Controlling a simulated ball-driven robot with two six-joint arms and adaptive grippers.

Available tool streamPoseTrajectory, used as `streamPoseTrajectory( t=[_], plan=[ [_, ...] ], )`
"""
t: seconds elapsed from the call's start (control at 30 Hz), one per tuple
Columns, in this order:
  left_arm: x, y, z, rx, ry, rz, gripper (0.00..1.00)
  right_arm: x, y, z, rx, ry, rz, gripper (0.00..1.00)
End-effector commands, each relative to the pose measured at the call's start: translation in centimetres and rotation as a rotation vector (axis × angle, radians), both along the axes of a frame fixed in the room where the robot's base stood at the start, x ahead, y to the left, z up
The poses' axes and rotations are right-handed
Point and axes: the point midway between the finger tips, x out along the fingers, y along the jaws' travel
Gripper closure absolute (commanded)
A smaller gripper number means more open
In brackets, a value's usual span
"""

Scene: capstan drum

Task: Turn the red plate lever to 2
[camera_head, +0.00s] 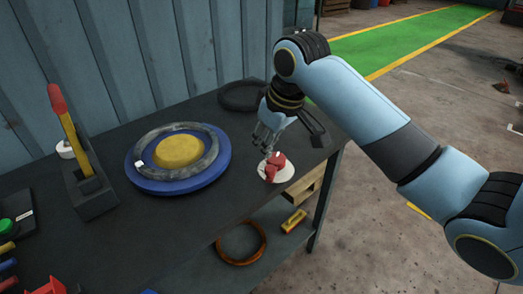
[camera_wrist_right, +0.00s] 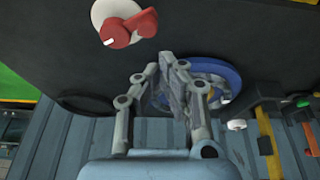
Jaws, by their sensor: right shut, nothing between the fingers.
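The red plate lever (camera_head: 275,164) sits on a round white plate (camera_head: 270,177) near the right front edge of the dark table. In the right wrist view the red lever (camera_wrist_right: 132,29) lies across the white plate (camera_wrist_right: 104,10), with a white mark at one end. My right gripper (camera_head: 268,146) is shut and empty, just above and behind the lever in the head view. In the wrist view its fingertips (camera_wrist_right: 162,66) appear apart from the lever. I cannot read any numbers on the plate. My left gripper is not in view.
A blue disc (camera_head: 134,172) with a grey ring and yellow centre lies left of the plate. A tall red-tipped yellow lever (camera_head: 67,115) stands farther left. A black ring (camera_head: 231,105) lies behind my right gripper. The table between disc and plate is clear.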

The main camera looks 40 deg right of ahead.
Motion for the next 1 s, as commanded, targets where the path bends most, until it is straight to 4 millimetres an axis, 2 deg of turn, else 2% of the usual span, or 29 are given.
streamPoseTrajectory(
  t=[0.03,0.1,0.27,0.47,0.8,1.0],
  plan=[
    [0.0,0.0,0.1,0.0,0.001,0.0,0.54,1.8,-0.6,1.1,0.005,-0.007,-0.001,1.0],
    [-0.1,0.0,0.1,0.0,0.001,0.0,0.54,3.4,-1.2,2.0,0.016,-0.009,0.0,1.0],
    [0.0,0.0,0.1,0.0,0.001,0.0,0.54,4.9,-1.7,2.5,0.028,-0.008,0.001,1.0],
    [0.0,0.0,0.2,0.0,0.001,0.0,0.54,5.8,-1.4,0.0,0.03,-0.005,0.0,1.0],
    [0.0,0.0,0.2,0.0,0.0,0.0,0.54,8.1,-1.1,-6.9,0.029,-0.006,0.0,1.0],
    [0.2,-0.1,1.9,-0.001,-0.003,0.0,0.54,5.2,-1.6,-6.6,0.026,-0.008,0.001,1.0]
  ],
)
